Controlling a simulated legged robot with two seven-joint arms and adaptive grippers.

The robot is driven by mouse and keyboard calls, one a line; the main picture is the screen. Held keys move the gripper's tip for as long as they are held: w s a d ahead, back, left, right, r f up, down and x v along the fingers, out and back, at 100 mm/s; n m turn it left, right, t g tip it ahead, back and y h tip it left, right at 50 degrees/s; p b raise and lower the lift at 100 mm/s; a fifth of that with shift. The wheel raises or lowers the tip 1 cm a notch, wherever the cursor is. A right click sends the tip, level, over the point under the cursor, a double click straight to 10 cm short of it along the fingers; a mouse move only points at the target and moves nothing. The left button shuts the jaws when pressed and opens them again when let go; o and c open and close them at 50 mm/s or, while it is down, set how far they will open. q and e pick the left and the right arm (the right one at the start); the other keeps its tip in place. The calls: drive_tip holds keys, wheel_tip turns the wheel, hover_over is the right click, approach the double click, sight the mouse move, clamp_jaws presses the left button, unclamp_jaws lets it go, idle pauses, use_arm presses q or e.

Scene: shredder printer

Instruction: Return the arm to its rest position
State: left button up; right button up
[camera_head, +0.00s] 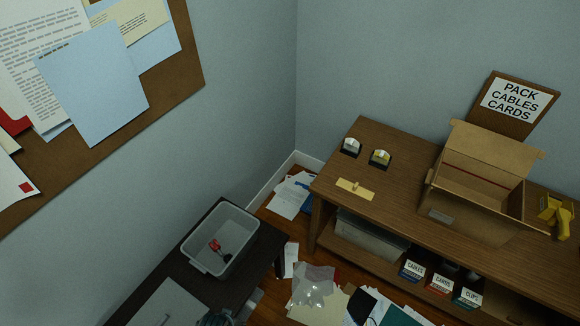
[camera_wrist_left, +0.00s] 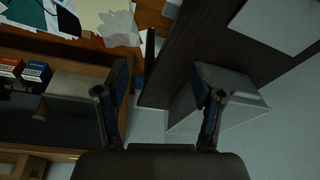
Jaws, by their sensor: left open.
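My left gripper (camera_wrist_left: 160,82) shows in the left wrist view with its two dark fingers spread wide apart and nothing between them. Beyond the fingers are the dark table and a pale bin on the right. In the head view only a small dark piece, possibly of this gripper, shows at the bottom edge, beside the dark table (camera_head: 165,268). My right gripper is in neither view.
A grey bin (camera_head: 192,262) with a red and dark item stands on the dark table. A wooden bench (camera_head: 405,195) at right holds an open cardboard box (camera_head: 468,214) and a yellow tape dispenser (camera_head: 556,213). Papers (camera_head: 288,197) litter the floor between.

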use_arm(q)
drive_tip(key=s+f, duration=0.5)
drive_tip(key=f, duration=0.5)
drive_tip(key=s+a+f+g, duration=0.1)
drive_tip(key=s+f, duration=0.4)
drive_tip(key=f, duration=0.5)
drive_tip(key=s+a+f, duration=0.1)
drive_tip(key=s+f, duration=0.4)
drive_tip(key=f, duration=0.6)
drive_tip(key=shift+s+g, duration=0.3)
drive_tip(key=shift+g, duration=0.1)
drive_tip(key=shift+a+f, duration=0.1)
drive_tip(key=shift+a, duration=0.05)
